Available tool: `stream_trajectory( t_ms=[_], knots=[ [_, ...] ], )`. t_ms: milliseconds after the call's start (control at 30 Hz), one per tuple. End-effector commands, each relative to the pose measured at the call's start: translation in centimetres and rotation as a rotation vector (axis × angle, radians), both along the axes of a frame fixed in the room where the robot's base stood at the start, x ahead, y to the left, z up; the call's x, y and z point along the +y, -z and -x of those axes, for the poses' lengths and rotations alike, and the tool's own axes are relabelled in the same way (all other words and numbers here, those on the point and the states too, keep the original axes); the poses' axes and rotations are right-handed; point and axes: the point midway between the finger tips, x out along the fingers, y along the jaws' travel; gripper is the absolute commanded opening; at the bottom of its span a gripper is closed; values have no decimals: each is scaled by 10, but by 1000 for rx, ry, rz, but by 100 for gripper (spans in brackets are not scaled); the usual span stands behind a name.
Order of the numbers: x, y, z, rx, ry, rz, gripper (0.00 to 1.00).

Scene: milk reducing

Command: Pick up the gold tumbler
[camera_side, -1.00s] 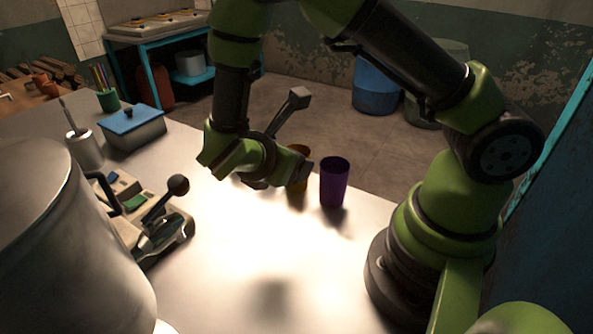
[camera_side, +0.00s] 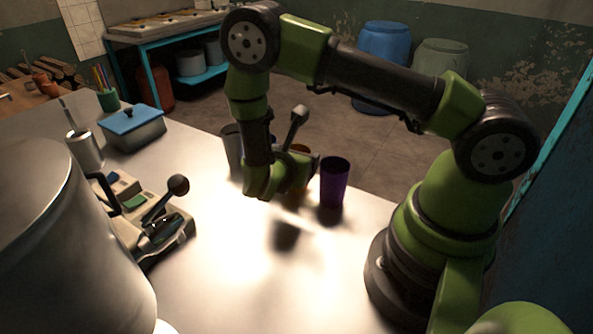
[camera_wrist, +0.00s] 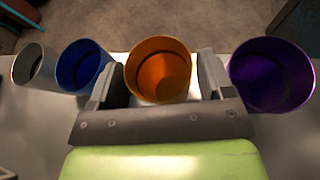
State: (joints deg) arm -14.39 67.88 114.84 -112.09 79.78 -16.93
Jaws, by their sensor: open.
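The gold tumbler (camera_wrist: 160,72) stands upright with its open mouth showing in the wrist view, between the two fingers of my gripper (camera_wrist: 158,85). The fingers are apart, one on each side of it, and I cannot tell whether either touches it. In the side view only a small orange-gold part of the tumbler (camera_side: 300,150) shows behind my gripper (camera_side: 300,172), which hides the rest.
A purple tumbler (camera_side: 334,182) stands close on the right, also in the wrist view (camera_wrist: 270,75). A blue tumbler (camera_wrist: 82,66) and a silver tumbler (camera_wrist: 34,66) stand on the left. A large metal pot (camera_side: 70,240) and a lever device (camera_side: 150,215) occupy the table's left.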

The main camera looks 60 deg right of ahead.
Motion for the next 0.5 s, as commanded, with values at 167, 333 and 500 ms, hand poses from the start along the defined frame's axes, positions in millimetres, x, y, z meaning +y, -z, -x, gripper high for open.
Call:
stream_trajectory(
  t_ms=[167,333,500],
  knots=[
    [-10,4,-2,0,2,0,74],
    [-10,4,-2,-1,0,0,74],
    [-9,4,-2,-1,0,0,38]
  ],
)
